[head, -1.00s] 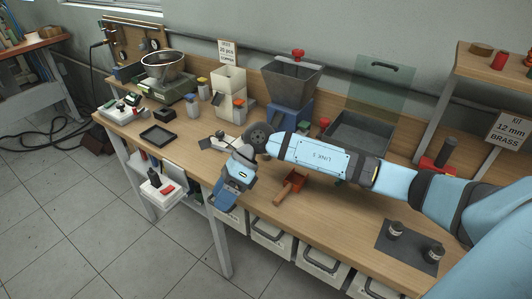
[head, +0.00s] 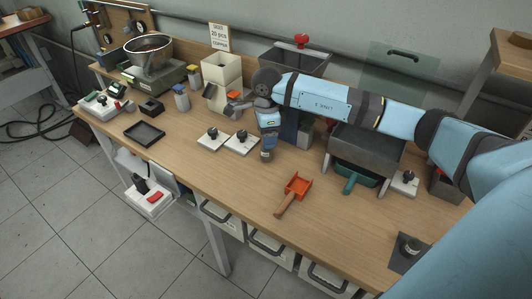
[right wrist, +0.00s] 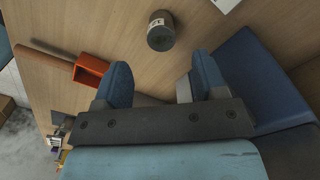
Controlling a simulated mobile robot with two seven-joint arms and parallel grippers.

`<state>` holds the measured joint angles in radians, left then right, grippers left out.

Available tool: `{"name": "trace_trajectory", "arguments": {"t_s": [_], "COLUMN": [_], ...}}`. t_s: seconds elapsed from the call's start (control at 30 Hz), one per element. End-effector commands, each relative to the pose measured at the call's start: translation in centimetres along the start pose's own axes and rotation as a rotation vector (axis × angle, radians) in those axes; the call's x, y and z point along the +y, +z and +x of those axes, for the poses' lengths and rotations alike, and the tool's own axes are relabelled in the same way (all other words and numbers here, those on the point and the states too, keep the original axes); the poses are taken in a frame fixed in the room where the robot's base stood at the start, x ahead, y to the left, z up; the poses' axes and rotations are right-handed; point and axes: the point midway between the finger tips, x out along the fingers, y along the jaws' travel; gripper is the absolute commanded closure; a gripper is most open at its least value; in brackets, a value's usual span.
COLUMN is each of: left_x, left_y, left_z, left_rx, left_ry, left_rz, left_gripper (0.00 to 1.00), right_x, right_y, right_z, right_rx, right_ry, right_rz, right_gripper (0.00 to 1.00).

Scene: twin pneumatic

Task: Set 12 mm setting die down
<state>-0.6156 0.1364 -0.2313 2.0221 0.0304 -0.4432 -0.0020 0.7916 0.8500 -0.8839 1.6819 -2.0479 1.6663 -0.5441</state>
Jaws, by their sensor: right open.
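A small dark grey cylinder with a pale label, which looks like the setting die (head: 267,156), stands upright on the bench left of the orange scoop. It also shows in the right wrist view (right wrist: 161,32), where its label is too small to read. My right gripper (head: 268,138) is right by it, pointing down. In the right wrist view its two blue fingers (right wrist: 160,70) are apart, with nothing between them, and the cylinder is beyond the tips. A similar dark cylinder (head: 411,246) stands on the dark mat (head: 398,264) at front right. My left gripper is not in view.
The orange scoop (head: 299,186) lies near the front edge. A hopper (head: 296,58) and a grey bin (head: 366,150) stand behind. Bare wood lies in front of the black tray (head: 145,133).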

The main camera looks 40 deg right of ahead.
Motion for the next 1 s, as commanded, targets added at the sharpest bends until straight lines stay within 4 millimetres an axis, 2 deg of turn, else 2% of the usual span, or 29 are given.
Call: {"name": "trace_trajectory", "arguments": {"t_s": [0.27, 0.6, 0.8, 0.83, 0.87, 1.0], "left_x": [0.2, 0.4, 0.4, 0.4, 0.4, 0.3], "left_y": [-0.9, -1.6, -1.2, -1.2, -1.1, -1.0], "left_z": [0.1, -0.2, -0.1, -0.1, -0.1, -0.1], "left_rx": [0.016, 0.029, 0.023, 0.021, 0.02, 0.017], "left_ry": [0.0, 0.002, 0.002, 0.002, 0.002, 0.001], "left_rz": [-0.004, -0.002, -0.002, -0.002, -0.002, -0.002], "left_gripper": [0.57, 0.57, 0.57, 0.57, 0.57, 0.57], "right_x": [0.0, 0.0, -0.1, -0.1, -0.1, -0.1], "right_y": [0.1, 0.3, 0.2, 0.2, 0.2, 0.2], "right_z": [1.9, 6.3, 6.5, 6.5, 6.5, 6.5], "right_rx": [-0.001, -0.003, -0.004, -0.004, -0.004, -0.004], "right_ry": [0.001, 0.001, -0.001, -0.001, -0.001, -0.001], "right_rz": [0.001, 0.001, 0.0, 0.0, 0.0, 0.001], "right_gripper": [0.35, 0.35, 0.35, 0.37, 0.44, 0.76]}}
